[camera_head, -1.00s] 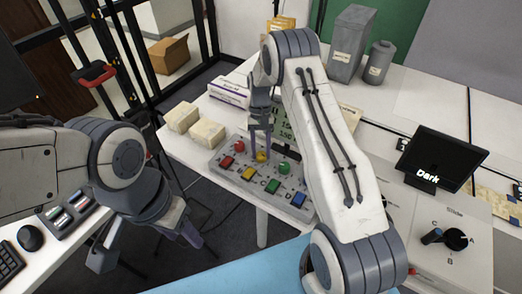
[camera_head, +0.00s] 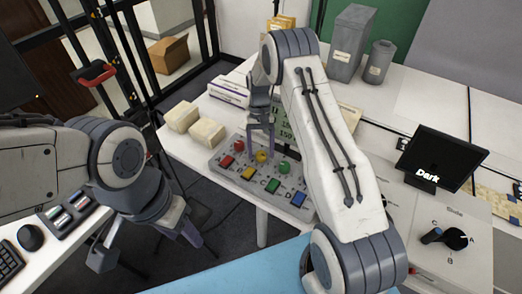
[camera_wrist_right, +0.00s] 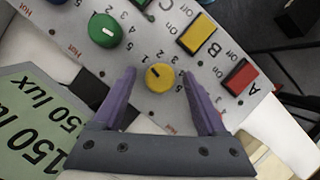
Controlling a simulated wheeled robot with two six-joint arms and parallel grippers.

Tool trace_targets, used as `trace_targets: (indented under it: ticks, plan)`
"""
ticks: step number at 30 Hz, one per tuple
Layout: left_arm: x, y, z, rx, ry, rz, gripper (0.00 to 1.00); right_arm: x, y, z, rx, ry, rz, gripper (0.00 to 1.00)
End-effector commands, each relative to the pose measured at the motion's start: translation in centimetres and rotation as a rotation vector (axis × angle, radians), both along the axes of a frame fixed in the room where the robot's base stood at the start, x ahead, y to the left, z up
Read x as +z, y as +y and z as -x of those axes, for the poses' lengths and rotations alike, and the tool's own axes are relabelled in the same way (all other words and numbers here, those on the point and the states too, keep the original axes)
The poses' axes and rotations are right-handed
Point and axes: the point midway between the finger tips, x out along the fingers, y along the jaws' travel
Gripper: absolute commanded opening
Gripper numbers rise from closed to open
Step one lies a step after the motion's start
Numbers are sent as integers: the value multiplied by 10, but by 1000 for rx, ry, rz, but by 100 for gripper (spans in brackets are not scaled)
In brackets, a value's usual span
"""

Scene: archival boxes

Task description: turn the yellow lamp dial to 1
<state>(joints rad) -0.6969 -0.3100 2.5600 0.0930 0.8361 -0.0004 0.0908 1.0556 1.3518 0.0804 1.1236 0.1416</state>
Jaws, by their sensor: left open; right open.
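The yellow dial (camera_head: 261,157) is on the sloped grey control panel (camera_head: 222,164), in the row of round dials. In the right wrist view the yellow dial (camera_wrist_right: 162,82) has a short dark mark toward its upper left. Small numbers surround it, but I cannot tell exactly which one the mark meets. My right gripper (camera_head: 261,146) is open above the dial; its purple fingers (camera_wrist_right: 157,74) stand on either side of it, apart from it in the wrist view. My left gripper (camera_head: 182,228) is open and empty, low at left, away from the panel.
Red (camera_head: 239,146) and green (camera_head: 284,168) dials flank the yellow one, with colored square buttons in front. A green lux display (camera_wrist_right: 45,115) reads 150. Pale blocks (camera_head: 207,132) stand left of the panel. A dark screen (camera_head: 440,160) reads "Dark" at right.

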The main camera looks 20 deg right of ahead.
Motion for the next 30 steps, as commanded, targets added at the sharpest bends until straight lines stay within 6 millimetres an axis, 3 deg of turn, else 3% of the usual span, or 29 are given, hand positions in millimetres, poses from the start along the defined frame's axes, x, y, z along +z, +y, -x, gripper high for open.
trace_targets:
  ticks: [18, 30]
  plan:
    - [-14, 0, 0, 0, 0, 0, 50, 89, -11, -36, -1, -1, 1, 75]
    - [-14, 0, 0, 0, 0, 0, 50, 95, -12, -37, -1, 1, 1, 75]
